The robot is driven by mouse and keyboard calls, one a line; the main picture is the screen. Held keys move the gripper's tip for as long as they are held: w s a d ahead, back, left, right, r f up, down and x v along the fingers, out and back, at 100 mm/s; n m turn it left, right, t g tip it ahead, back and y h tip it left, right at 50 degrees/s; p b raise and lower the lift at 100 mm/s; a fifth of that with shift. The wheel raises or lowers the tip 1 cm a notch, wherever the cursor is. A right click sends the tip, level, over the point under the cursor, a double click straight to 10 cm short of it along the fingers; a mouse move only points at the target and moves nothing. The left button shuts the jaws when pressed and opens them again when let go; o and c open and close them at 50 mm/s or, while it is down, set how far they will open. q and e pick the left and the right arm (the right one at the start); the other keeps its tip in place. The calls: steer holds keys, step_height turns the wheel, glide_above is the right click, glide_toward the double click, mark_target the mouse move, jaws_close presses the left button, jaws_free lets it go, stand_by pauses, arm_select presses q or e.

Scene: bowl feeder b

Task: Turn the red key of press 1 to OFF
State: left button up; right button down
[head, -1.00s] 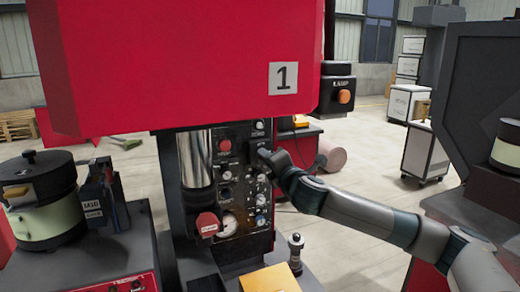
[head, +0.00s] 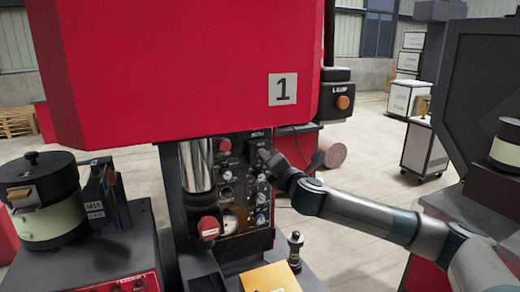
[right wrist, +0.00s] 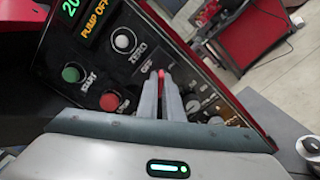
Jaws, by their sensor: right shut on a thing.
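The red key (right wrist: 161,72) shows as a small red bit between my fingertips in the right wrist view. The fingers hide most of it, and its exact angle cannot be told. It is on the black control panel (right wrist: 88,80) of press 1, with labels beside it, one to the left appearing to read OFF. My right gripper (right wrist: 161,82) is shut on the key. In the head view the right gripper (head: 266,156) meets the upper right part of the panel (head: 242,190) and hides the key. My left gripper is not in view.
Red and green buttons (right wrist: 72,74) and a white knob (right wrist: 123,41) sit near the key. Below the panel are a yellow box (head: 270,278) and a small dark upright post (head: 295,250). A bowl feeder (head: 42,205) stands at left. A lamp box (head: 337,90) hangs upper right.

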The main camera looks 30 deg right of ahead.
steer(key=shift+n+p, duration=1.55)
steer(key=shift+n, duration=0.05)
